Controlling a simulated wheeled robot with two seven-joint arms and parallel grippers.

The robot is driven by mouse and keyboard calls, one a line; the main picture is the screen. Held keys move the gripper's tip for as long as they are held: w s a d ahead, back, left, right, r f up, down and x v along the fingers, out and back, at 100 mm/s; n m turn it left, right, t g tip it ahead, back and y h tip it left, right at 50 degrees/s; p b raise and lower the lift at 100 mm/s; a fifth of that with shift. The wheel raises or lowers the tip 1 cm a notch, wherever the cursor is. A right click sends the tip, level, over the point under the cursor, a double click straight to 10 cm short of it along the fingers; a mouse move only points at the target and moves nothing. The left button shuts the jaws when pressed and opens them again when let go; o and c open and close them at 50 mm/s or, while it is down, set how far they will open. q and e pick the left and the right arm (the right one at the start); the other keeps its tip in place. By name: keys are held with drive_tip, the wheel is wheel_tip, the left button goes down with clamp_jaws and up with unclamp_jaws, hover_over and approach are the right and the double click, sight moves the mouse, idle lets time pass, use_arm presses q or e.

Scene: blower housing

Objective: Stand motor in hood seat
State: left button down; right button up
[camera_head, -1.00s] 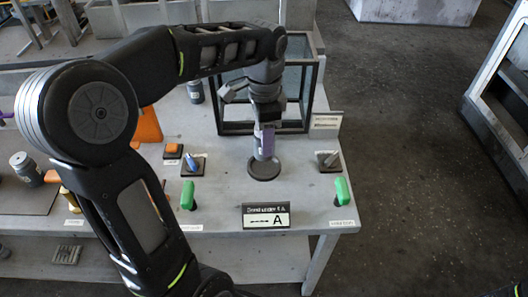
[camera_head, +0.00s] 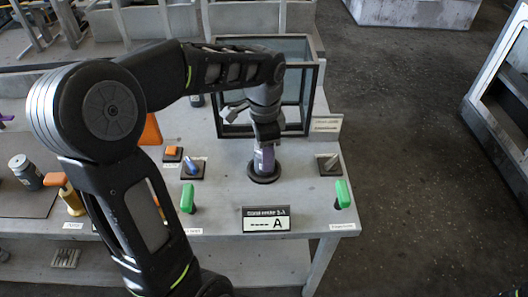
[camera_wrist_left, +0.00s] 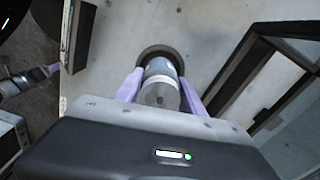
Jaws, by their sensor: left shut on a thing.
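My left gripper (camera_head: 264,157), with purple fingers, points down over the dark round hood seat (camera_head: 264,177) on the table. It is shut on the motor (camera_wrist_left: 160,85), a grey metallic cylinder with a lighter band. In the left wrist view the motor stands between the two purple fingers, its far end at the dark ring of the seat (camera_wrist_left: 150,50). The motor looks about upright; how deep it sits is hidden. What looks like my right gripper (camera_wrist_left: 45,72), a grey part with a purple tip, shows at the left of the wrist view; its jaws are unclear.
A dark-framed glass case (camera_head: 310,85) stands just behind the seat. Small pads hold a blue peg (camera_head: 190,167) and a grey peg (camera_head: 330,164). A grey canister (camera_head: 24,170) is at far left.

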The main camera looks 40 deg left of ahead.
use_arm(q)
drive_tip(key=c, duration=0.7)
unclamp_jaws()
drive_tip(key=shift+f, duration=0.1)
wheel_tip(320, 180, up, 12)
drive_tip(key=shift+r+p, duration=0.15)
drive_tip(key=shift+p, duration=0.95)
